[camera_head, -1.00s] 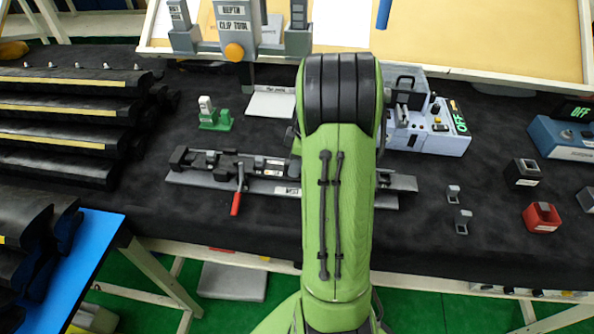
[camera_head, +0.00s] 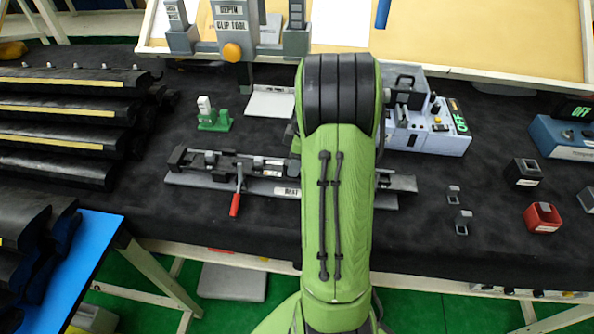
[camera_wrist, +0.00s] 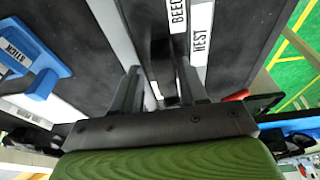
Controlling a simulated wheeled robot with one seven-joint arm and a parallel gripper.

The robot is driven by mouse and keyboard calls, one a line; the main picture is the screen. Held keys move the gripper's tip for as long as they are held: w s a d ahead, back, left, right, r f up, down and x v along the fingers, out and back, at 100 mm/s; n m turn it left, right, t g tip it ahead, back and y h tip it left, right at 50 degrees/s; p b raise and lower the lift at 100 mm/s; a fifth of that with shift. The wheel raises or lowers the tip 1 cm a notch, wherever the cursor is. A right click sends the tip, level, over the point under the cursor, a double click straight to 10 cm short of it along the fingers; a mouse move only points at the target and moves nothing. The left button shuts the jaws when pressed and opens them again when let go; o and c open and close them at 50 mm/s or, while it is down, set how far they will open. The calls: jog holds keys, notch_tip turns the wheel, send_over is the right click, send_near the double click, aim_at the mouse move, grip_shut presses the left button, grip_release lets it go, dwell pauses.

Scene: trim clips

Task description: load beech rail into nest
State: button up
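In the wrist view the two fingers of my gripper (camera_wrist: 158,84) are apart, with a long dark rail labelled BEECH (camera_wrist: 178,18) running between them. I cannot tell whether the fingers press on it. The nest (camera_wrist: 202,32), labelled NEST, runs parallel beside the rail. In the head view the long grey nest (camera_head: 215,182) lies left to right on the black mat, with dark blocks and a red-handled lever (camera_head: 236,203) at its left part. My arm hides its middle, my gripper and most of the rail. Whether the rail is seated or just above is unclear.
A depth clip tool (camera_head: 233,30) stands at the back. A grey-blue machine (camera_head: 440,135) with a green OFF display is right of my arm. Small grey clips (camera_head: 462,222) and a red block (camera_head: 541,217) lie further right. Dark rails (camera_head: 60,120) are stacked at left.

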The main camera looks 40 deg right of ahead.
jog(key=shift+s+a+f, duration=0.15)
jog(key=shift+a+f, duration=0.2)
jog(key=shift+a, duration=0.2)
jog(key=d+p+v, duration=0.1)
jog(key=p+v, duration=0.4)
jog(key=v, duration=1.1)
jog(key=shift+r, duration=0.3)
jog(key=shift+w, duration=0.25)
